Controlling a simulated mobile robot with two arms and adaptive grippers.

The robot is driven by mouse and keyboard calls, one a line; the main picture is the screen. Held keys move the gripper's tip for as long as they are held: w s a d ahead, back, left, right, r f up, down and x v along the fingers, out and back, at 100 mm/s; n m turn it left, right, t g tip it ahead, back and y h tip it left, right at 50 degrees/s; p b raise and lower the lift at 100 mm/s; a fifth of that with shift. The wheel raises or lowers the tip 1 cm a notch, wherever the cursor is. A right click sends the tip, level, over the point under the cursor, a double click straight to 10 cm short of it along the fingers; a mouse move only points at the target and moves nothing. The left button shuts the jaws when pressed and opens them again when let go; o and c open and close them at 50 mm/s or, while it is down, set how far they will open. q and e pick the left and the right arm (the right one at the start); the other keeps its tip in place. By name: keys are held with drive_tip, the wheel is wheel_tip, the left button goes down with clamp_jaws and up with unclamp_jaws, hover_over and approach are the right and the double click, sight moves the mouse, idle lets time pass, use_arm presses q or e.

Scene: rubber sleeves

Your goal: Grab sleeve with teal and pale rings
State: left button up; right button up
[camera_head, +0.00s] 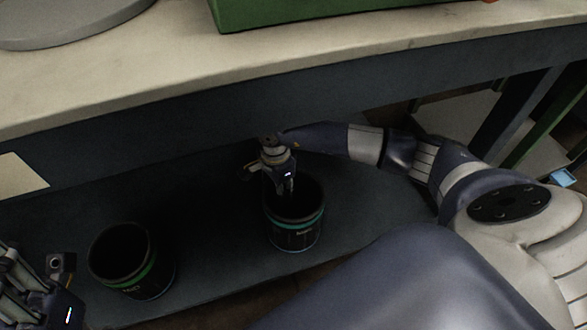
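A black sleeve with a teal ring and a thin pale ring below its rim (292,236) stands upright on the dark lower shelf, near the middle of the head view. My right gripper (285,187) points down at this sleeve's far-left rim, with its fingertips at or inside the opening. Whether the fingers touch or pinch the wall cannot be seen. Another black sleeve, with a green ring (130,275), stands upright to the left. My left gripper (38,280) is at the bottom left corner, partly cut off and left of the green-ringed sleeve; its finger opening is unclear.
The pale tabletop (330,52) overhangs the shelf (215,215) from behind. A green box (300,10) and a round grey object (65,22) sit on it. Bare shelf lies between the two sleeves. Dark table legs stand at the right.

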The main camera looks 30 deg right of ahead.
clamp_jaws()
drive_tip(key=shift+r, duration=0.15)
